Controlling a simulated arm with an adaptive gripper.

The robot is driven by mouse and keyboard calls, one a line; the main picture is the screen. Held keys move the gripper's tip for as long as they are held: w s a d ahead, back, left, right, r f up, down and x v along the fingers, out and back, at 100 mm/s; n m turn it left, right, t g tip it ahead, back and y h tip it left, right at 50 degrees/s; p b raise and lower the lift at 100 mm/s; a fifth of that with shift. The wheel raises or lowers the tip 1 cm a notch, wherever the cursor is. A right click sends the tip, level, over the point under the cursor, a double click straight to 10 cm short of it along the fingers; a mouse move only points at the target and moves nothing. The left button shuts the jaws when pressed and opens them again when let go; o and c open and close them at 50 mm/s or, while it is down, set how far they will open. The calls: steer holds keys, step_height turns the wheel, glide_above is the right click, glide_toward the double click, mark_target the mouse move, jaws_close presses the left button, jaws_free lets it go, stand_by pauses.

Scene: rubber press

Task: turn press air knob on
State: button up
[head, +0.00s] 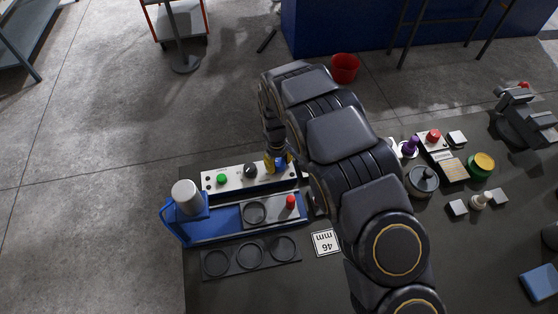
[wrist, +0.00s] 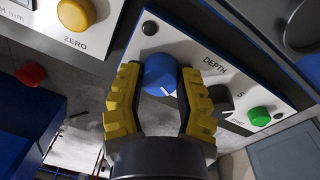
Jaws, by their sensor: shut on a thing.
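A blue knob (wrist: 158,72) sits on the white panel labelled DEPTH (wrist: 213,66) in the wrist view. A short white line marks its side. My gripper (wrist: 158,78) is shut on the knob, with one yellow finger at each side. In the head view the gripper (head: 271,160) is at the right end of the press's control panel (head: 233,174), and the blue knob (head: 282,161) shows partly beside it. My arm covers the area to the right. I cannot read any label for the blue knob.
The panel also has a black knob (head: 250,170) and a green button (head: 222,179). A blue press base (head: 215,232) with a red-topped part (head: 291,202) stands in front. A ZERO button (wrist: 75,14) is at upper left in the wrist view. Various tools crowd the bench's right side.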

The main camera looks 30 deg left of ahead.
steer(key=m, duration=0.3)
steer(key=shift+f+m, duration=0.15)
steer(key=shift+m, duration=0.15)
steer(key=shift+s+m+h, duration=0.15)
steer(key=shift+m+h, duration=0.15)
steer(key=shift+m, duration=1.2)
steer(key=o, duration=1.1)
